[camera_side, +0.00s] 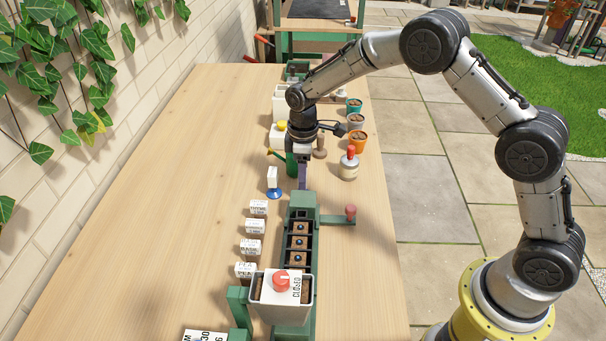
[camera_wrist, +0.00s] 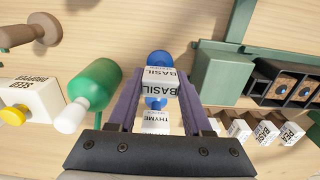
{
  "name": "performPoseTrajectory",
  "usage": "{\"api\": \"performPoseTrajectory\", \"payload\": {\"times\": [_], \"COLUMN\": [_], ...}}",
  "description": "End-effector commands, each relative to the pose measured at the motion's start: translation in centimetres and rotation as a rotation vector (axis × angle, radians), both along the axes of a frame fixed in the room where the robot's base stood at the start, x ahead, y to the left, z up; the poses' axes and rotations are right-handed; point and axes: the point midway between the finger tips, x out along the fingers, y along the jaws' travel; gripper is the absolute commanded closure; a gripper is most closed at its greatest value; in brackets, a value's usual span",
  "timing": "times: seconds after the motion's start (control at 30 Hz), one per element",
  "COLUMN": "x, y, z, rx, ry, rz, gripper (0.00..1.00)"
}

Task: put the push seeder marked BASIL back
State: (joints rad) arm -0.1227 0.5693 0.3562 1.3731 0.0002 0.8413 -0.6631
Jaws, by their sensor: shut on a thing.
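The push seeder marked BASIL (camera_wrist: 158,77) is a white block with blue end pieces. In the wrist view it sits between the purple fingers of my gripper (camera_wrist: 158,84), which is shut on it. In the side view my gripper (camera_side: 303,178) is over the bench just behind the green planter, and its fingers hide most or all of the held seeder. A second white and blue seeder, marked THYME (camera_wrist: 155,122), shows below the BASIL one in the wrist view. In the side view a white seeder with a blue foot (camera_side: 272,182) stands upright left of my fingers.
A green planter (camera_side: 303,210) has soil cells with blue seeds and a red-knobbed box marked CLOSED (camera_side: 296,287). Several white label blocks (camera_side: 255,226) line its left. The bench's left is clear.

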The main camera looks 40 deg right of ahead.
Motion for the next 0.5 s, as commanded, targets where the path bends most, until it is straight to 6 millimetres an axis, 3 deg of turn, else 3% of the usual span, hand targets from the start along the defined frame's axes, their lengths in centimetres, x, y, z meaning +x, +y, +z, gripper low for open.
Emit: {"api": "performPoseTrajectory", "payload": {"times": [0.03, 0.07, 0.2, 0.5], "x": [-0.01, 0.0, -0.01, 0.0], "y": [0.0, 0.0, 0.0, 0.0], "z": [-0.18, -0.14, -0.12, -0.01], "rx": [-0.001, 0.0, 0.0, 0.0], "ry": [0.001, 0.0, 0.0, 0.0], "rz": [0.0, 0.0, 0.0, 0.0], "gripper": [0.91, 0.45, 0.2, 0.2]}}
